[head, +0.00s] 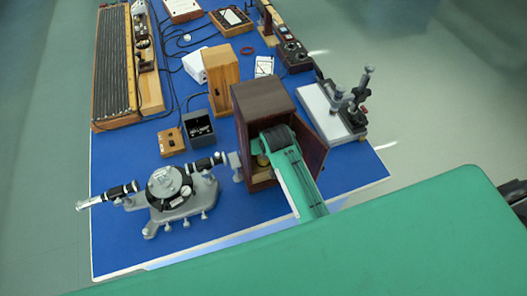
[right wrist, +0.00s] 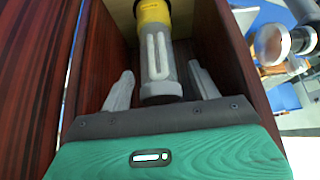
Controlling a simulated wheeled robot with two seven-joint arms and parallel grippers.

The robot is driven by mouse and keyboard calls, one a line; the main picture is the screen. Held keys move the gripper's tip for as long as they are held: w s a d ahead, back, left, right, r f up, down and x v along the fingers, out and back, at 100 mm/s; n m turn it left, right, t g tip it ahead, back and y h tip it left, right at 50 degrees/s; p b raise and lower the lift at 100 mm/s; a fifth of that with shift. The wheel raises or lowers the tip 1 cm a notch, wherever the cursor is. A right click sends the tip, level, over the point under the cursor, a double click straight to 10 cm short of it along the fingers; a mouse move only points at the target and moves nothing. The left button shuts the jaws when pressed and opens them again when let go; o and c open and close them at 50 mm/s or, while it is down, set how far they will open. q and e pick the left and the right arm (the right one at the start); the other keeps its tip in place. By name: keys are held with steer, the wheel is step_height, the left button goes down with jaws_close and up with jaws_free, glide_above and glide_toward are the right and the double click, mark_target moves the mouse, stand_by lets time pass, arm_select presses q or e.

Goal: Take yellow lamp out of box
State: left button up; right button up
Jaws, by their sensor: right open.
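The yellow lamp (right wrist: 158,55) stands inside the dark wooden box, with a yellow base at the picture's top and a clear tube with a white looped element. In the head view, only a small yellowish part (head: 262,161) shows in the box opening. The box (head: 262,98) stands on the blue bench with its front open and its door swung out to the right. My right gripper (right wrist: 160,71) is open at the opening, one finger on each side of the lamp's tube, with visible gaps between fingers and lamp. My left gripper is not in view.
A grey spectrometer (head: 171,190) stands left of the box, one tube reaching near it. A small black-faced box (head: 199,128) and a light wooden cabinet (head: 221,80) stand behind it. A white-based instrument (head: 325,112) stands to the right, beyond the open door (head: 312,150).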

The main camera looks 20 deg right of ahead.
steer(key=shift+w+f, duration=0.35)
steer(key=shift+f, duration=0.25)
jaws_close()
